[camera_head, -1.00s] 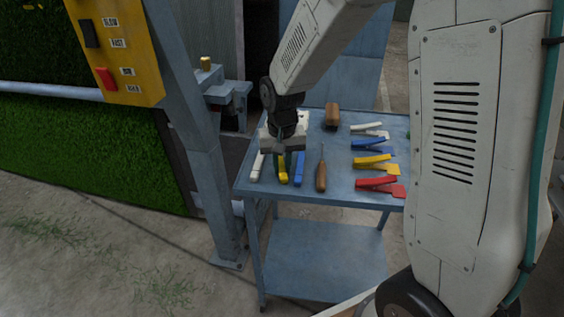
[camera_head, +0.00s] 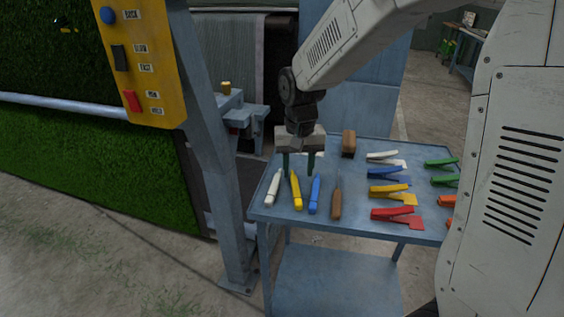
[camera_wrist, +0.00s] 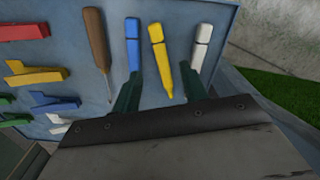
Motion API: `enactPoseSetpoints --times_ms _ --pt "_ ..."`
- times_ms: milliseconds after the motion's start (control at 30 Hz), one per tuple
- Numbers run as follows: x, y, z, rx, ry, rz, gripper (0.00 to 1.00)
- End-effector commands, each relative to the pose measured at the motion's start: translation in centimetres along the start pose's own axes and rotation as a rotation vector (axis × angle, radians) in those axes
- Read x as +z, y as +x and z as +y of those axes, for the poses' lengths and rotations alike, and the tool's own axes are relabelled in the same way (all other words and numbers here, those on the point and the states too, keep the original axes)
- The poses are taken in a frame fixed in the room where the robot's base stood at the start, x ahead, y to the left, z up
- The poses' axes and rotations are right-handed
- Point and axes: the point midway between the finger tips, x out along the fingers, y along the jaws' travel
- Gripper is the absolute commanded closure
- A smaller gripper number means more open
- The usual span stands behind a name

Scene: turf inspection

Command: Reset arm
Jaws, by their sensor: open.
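My gripper (camera_head: 299,163) is open and empty above the left part of a blue metal table (camera_head: 290,219). Its two dark green fingers point down, apart from each other. Below it lie a white marker (camera_head: 273,188), a yellow marker (camera_head: 296,190), a blue marker (camera_head: 315,195) and a wooden-handled awl (camera_head: 336,204). The awl (camera_wrist: 95,42) and white marker (camera_wrist: 201,45) lie outside the fingers there.
Clips lie on the table's right: white (camera_head: 383,157), blue (camera_head: 390,174), yellow (camera_head: 391,190), red (camera_head: 397,214), green (camera_head: 441,163). A wooden block (camera_head: 348,142) stands at the back. A grey post (camera_head: 226,180) with a yellow control panel (camera_head: 149,60) stands left of the table.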

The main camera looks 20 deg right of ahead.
Motion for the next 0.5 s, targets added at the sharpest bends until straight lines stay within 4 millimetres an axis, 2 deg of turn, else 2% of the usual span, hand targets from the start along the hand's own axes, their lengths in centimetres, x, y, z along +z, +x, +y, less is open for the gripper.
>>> enactPoseSetpoints --times_ms 167,267,500 --pt "0.4 -0.2 0.1 0.005 -0.027 -0.017 0.56" --pt "2.7 0.4 0.9 0.024 -0.076 -0.083 0.56" --pt "10.2 -3.7 4.0 0.028 -0.178 -0.125 0.56"
